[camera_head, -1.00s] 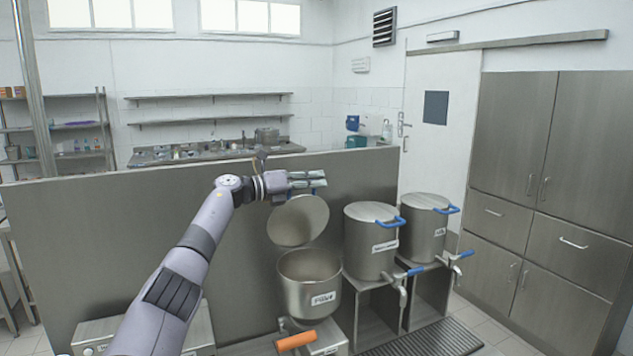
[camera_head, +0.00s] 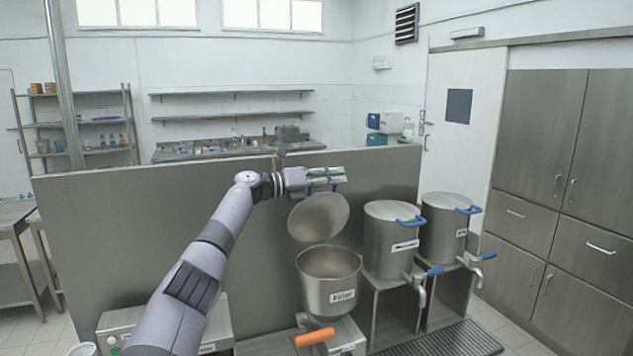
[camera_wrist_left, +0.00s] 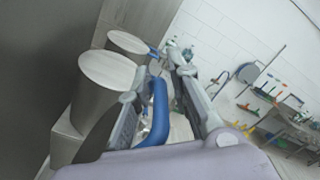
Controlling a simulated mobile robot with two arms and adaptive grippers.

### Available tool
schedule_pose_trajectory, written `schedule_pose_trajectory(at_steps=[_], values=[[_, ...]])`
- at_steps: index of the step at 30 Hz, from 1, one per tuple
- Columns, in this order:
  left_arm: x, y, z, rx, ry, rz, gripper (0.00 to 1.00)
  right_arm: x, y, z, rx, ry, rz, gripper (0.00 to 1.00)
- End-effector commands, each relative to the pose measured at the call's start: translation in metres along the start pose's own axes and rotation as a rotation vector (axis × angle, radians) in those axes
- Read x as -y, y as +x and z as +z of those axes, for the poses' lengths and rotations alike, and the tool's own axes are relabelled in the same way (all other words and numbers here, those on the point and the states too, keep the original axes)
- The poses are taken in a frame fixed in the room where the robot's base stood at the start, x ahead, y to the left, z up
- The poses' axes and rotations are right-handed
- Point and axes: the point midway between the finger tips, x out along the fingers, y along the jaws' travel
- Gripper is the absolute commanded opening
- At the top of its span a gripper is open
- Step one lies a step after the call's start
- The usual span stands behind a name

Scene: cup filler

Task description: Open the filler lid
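The filler (camera_head: 330,284) is a steel pot labelled "Filler" on a stand in the head view, its mouth uncovered. Its round lid (camera_head: 318,218) stands raised and tilted behind the mouth, near the back panel. My left gripper (camera_head: 340,178) is just above the top edge of the lid, with a bit of blue handle (camera_head: 318,189) showing beneath it. In the left wrist view my left gripper (camera_wrist_left: 156,84) has its fingers apart, with the blue handle (camera_wrist_left: 158,112) between them and a gap visible on the right. My right gripper is not in view.
Two lidded steel pots (camera_head: 391,240) (camera_head: 445,228) with blue handles and taps stand right of the filler. A low steel panel (camera_head: 110,225) runs behind. An orange handle (camera_head: 315,337) sticks out in front of the filler. Steel cabinets (camera_head: 560,190) stand at the right.

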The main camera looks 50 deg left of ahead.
Motion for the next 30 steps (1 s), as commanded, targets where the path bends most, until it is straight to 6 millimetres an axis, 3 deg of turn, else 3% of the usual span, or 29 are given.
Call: schedule_pose_trajectory(at_steps=[18, 30], values=[[-0.001, -0.095, -0.001, -0.004, 0.001, 0.005, 0.18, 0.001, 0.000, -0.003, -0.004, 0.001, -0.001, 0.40], [0.000, -0.114, 0.000, -0.001, 0.000, 0.000, 0.18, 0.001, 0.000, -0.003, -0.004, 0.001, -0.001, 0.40]])
